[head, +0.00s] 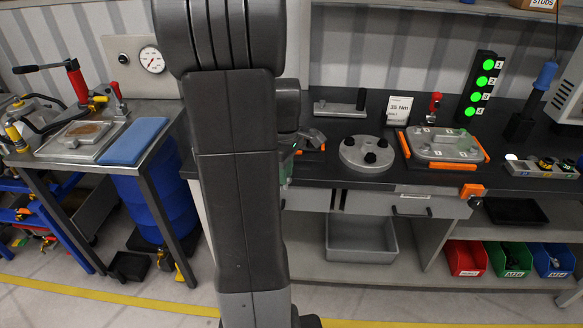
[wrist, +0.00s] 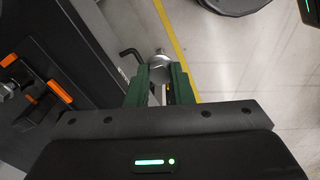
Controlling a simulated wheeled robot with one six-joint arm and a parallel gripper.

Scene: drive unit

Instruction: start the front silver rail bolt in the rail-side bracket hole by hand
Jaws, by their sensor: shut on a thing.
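My gripper (wrist: 160,85) shows in the wrist view with its two green fingers shut on a round silver piece, the silver rail bolt (wrist: 160,62). The bolt's head sits between the fingertips, and the rest of it is hidden by the fingers. The floor lies behind it in this view. In the head view my arm covers the middle of the picture, and the bolt cannot be made out there. I cannot identify the rail-side bracket or its hole in either view.
A dark bent rod (wrist: 130,54) shows just left of the fingers. Orange pieces (wrist: 58,90) lie on a dark surface farther left. On the bench are a round grey plate (head: 351,160), an orange-edged fixture (head: 445,145) and a 35 Nm card (head: 398,108). A grey bin (head: 361,265) stands below.

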